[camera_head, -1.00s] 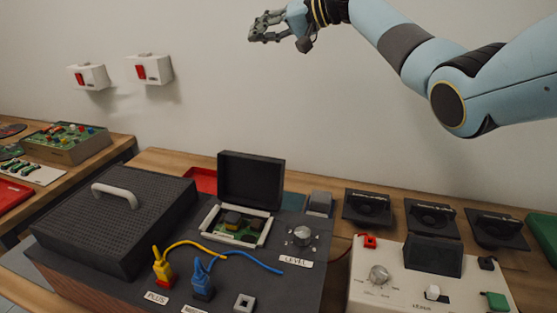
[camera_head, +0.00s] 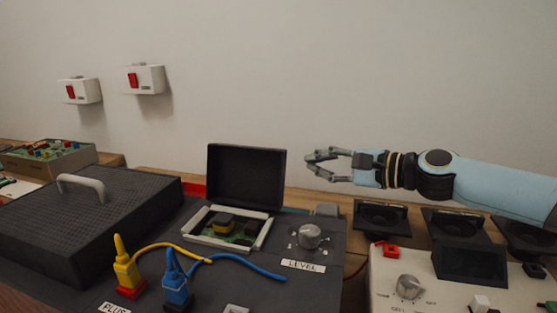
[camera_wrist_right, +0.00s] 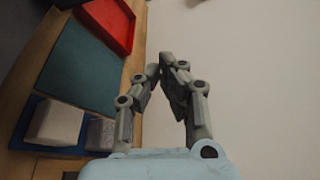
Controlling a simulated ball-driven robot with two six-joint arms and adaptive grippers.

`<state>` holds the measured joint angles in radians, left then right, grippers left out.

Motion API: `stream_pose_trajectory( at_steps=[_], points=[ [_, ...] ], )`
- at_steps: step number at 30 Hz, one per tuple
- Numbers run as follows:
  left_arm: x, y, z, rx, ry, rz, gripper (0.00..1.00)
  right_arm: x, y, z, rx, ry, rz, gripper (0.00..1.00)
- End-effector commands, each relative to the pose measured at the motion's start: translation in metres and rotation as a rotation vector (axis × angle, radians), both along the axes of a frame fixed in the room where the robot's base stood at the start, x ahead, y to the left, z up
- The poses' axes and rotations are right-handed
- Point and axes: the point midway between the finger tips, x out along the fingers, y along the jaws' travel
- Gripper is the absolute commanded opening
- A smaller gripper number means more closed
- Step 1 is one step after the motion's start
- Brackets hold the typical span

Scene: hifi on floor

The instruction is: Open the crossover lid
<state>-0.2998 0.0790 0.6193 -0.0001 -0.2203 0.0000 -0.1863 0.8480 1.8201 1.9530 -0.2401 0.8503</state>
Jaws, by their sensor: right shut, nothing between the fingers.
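The black crossover lid (camera_head: 246,176) stands upright at the back of a pale frame (camera_head: 198,238), hinged open. A green circuit board (camera_head: 228,226) with dark and yellow parts shows inside the frame. My right gripper (camera_head: 309,164) is to the right of the lid, around the height of its upper part, with a gap between them in the picture. Its fingers are shut and empty. They also show in the right wrist view (camera_wrist_right: 159,66), pointing along the pale wall. My left gripper is not in view.
A LEVEL knob (camera_head: 309,237) and yellow (camera_head: 125,265) and blue (camera_head: 177,281) plugs with cables are on the dark panel. A black perforated box (camera_head: 85,225) stands left. Black speakers (camera_head: 381,217) stand right. A red tray (camera_wrist_right: 108,22) and teal mat (camera_wrist_right: 82,68) lie on the bench.

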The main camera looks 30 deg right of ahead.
Motion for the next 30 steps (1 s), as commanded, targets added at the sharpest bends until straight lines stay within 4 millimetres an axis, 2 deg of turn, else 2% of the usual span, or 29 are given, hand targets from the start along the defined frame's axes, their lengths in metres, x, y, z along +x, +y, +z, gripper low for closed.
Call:
stream_pose_trajectory(
  at_steps=[6, 14, 16, 20, 30],
  points=[
    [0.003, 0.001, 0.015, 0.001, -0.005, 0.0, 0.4, 0.034, 0.015, -0.002, 0.008, 0.0, -0.005, 0.0],
    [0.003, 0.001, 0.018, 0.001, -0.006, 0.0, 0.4, 0.083, 0.037, -0.013, 0.006, 0.005, -0.001, 0.0],
    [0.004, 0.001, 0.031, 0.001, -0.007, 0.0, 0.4, 0.07, 0.045, -0.004, -0.001, 0.007, 0.002, 0.0],
    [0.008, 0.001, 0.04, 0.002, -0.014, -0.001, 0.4, 0.061, 0.056, 0.002, -0.001, 0.007, 0.0, 0.0],
    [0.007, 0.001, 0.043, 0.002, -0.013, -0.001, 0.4, 0.055, 0.062, 0.003, -0.001, 0.006, -0.001, 0.0]
  ],
)
